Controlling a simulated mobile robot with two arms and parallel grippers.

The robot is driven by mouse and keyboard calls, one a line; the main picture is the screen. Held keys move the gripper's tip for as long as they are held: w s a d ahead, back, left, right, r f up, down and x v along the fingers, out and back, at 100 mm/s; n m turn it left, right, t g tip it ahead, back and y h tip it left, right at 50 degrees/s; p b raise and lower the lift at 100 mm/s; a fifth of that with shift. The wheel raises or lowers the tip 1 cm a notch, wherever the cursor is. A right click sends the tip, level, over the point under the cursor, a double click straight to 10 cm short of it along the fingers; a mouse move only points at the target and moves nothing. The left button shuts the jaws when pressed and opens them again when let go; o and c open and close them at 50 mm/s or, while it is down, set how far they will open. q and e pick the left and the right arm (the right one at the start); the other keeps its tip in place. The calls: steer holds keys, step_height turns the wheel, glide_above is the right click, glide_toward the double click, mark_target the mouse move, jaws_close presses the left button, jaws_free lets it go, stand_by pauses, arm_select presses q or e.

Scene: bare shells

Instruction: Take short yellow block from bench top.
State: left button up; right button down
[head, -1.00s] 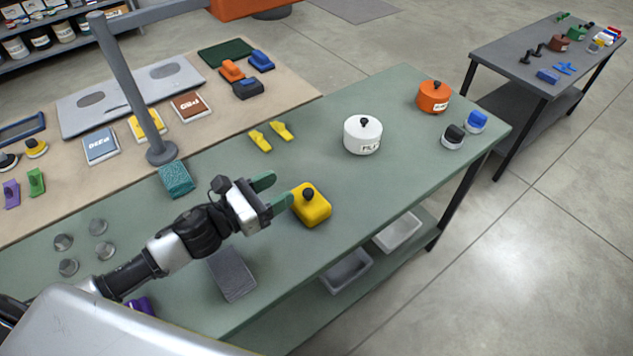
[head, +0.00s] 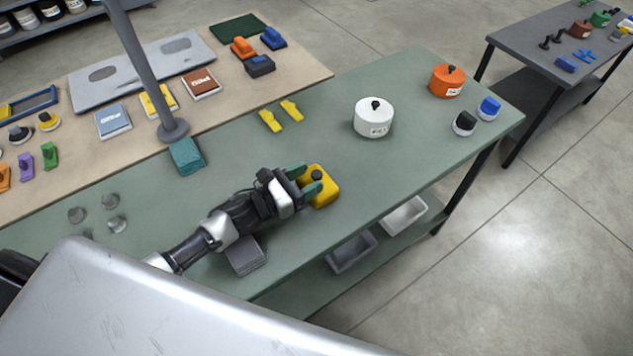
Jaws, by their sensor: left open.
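The short yellow block (head: 325,194) sits on the green bench top (head: 290,236). It has rounded edges and a dark knob on top. My left gripper (head: 309,179) is open, with its green fingers at the block's left part, near the knob. One finger covers part of the block. I cannot tell whether the fingers touch it. My right gripper is not in view.
A grey block (head: 246,257) lies below my left arm. A teal block (head: 187,156) stands near a grey post (head: 148,75). A white pot (head: 373,119) and an orange pot (head: 446,81) stand farther right. The bench between the yellow block and white pot is clear.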

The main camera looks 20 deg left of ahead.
mark_target(312, 176)
arm_select(q)
steer(key=shift+x, duration=1.55)
steer(key=shift+s, duration=0.1)
jaws_close()
steer(key=shift+r, duration=0.1)
